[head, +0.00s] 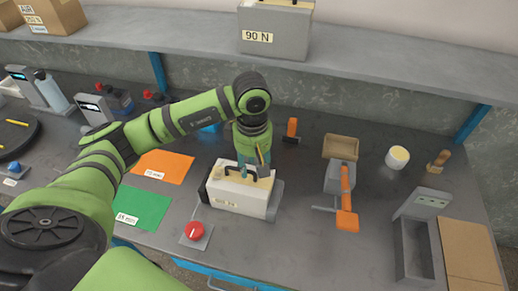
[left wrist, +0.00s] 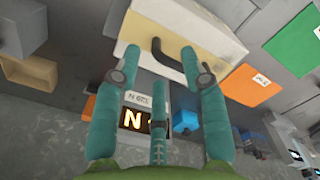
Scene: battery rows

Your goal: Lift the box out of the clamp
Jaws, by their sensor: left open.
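The box (head: 237,196) is white with a cream top and a dark handle, and it sits upright on the bench in the grey clamp (head: 276,200). Its front label is hard to read. My left gripper (head: 252,166) is over the box top, at the handle. In the left wrist view the teal fingers of the left gripper (left wrist: 160,62) are spread open, with the dark handle (left wrist: 168,55) between or just beyond the tips; I cannot tell whether they touch. The box (left wrist: 205,28) fills the top there. The gripper hides part of the clamp's back. My right gripper is out of view.
A red button (head: 195,231) is at front left of the box. Orange (head: 163,166) and green (head: 142,207) mats lie left. An orange-handled tool (head: 346,200) and a wooden tray (head: 341,147) are at right. A shelf with a 90 N box (head: 275,32) runs behind.

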